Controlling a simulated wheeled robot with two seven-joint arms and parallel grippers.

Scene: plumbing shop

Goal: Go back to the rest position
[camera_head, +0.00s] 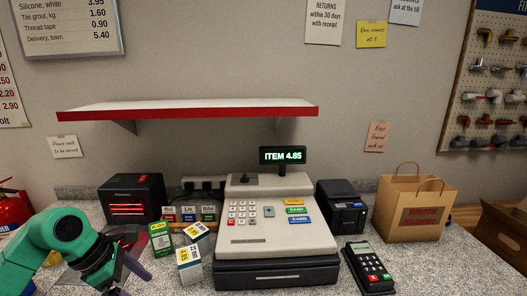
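My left arm comes in at the lower left, with a green wrist and a dark gripper (124,279) low over the counter. Purple finger parts show at its end, partly cut off by the bottom edge. I cannot tell how far apart the fingers are, and I see nothing held. The gripper is left of the small white and yellow boxes and apart from the cash register (277,222). My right arm and gripper are not in view.
A green box (161,239) and white-yellow boxes (190,264) stand near my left gripper. A black device (133,198), card terminal (369,268), black printer (341,207) and paper bag (416,208) share the counter (450,270). A red-edged shelf (190,111) hangs above. The counter's right front is clear.

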